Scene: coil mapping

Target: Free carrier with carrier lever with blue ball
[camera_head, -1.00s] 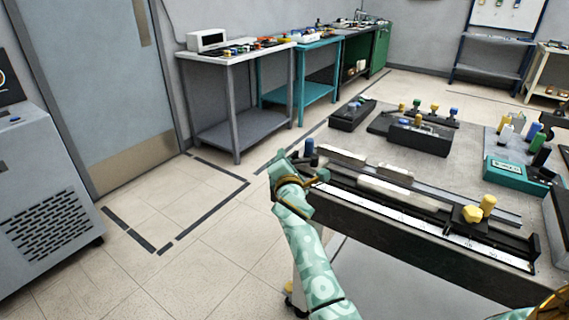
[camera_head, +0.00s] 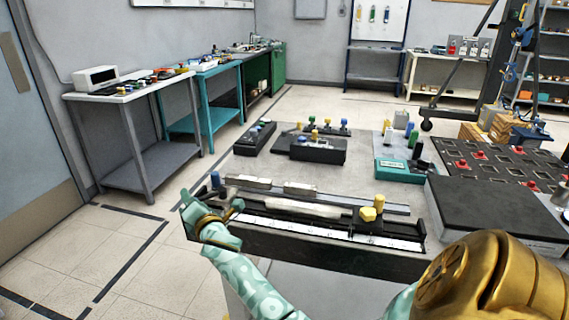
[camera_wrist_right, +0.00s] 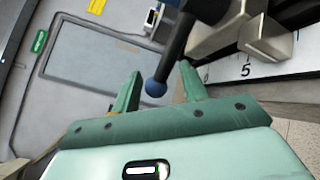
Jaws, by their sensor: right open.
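The bench rail (camera_head: 330,230) carries a white scale along its front edge. At its left end stands a dark post with a blue top (camera_head: 215,179). In the right wrist view a dark lever ends in a blue ball (camera_wrist_right: 155,87). My right gripper (camera_head: 209,205) is at the rail's left end; its two teal fingers (camera_wrist_right: 160,70) are open, one on each side of the blue ball, with gaps visible. The lever's carrier is mostly hidden in the head view. My left gripper is out of view.
Another carrier with a yellow knob (camera_head: 379,200) sits toward the rail's right end. Behind the rail are black blocks with coloured knobs (camera_head: 310,150) and a teal box (camera_head: 400,171). A black slab (camera_head: 490,210) lies to the right.

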